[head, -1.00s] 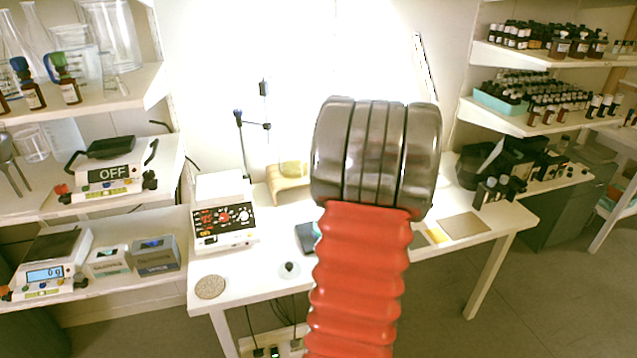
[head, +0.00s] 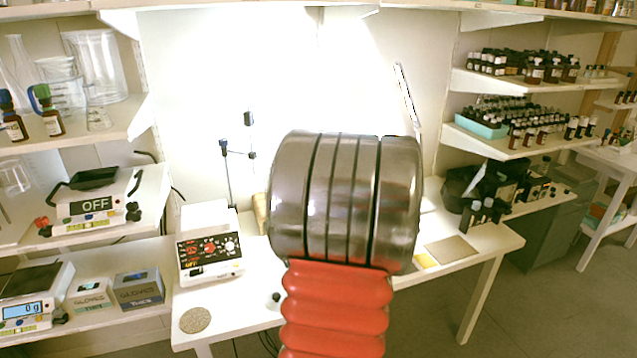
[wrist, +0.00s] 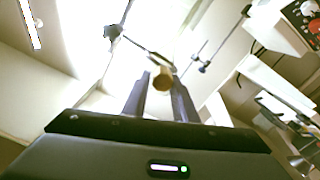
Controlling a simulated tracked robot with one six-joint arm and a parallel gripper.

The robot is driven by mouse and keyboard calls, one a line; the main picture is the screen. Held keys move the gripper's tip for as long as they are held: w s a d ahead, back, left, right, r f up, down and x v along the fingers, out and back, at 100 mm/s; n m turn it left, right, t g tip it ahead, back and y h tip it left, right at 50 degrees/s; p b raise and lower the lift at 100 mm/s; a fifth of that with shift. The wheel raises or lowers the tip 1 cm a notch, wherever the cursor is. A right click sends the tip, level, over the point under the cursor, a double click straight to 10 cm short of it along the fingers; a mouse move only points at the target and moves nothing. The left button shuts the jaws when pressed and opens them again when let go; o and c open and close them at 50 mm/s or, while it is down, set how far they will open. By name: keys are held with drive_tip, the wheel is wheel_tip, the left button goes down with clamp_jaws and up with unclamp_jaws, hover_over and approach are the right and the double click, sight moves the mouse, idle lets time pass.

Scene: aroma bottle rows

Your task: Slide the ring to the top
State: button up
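In the wrist view, the two dark fingers of my gripper (wrist: 159,78) stand apart with a gap between them. A small tan round piece (wrist: 163,81) shows at the fingertips, close to the right finger; I cannot tell whether they touch. A thin stand rod with a dark clamp (wrist: 112,32) rises beyond the left finger, and a cross rod runs from it towards the tan piece. In the head view, the stand (head: 228,172) with its dark clamps is against the bright back wall. I cannot make out the ring for certain. My arm hides my gripper in the head view.
A white instrument (head: 210,255) with a red-marked panel stands on the white table, left of my arm. A round cork mat (head: 195,320) lies in front of it. Glassware and scales fill the left shelves. Bottle rows (head: 510,110) fill the right shelves.

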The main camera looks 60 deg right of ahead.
drive_tip(key=o, duration=0.3)
drive_tip(key=shift+f, duration=0.25)
drive_tip(key=shift+s, duration=0.1)
drive_tip(key=v, duration=1.3)
drive_tip(key=shift+s+a, duration=0.25)
drive_tip(key=shift+a, duration=0.05)
drive_tip(key=shift+w, duration=0.1)
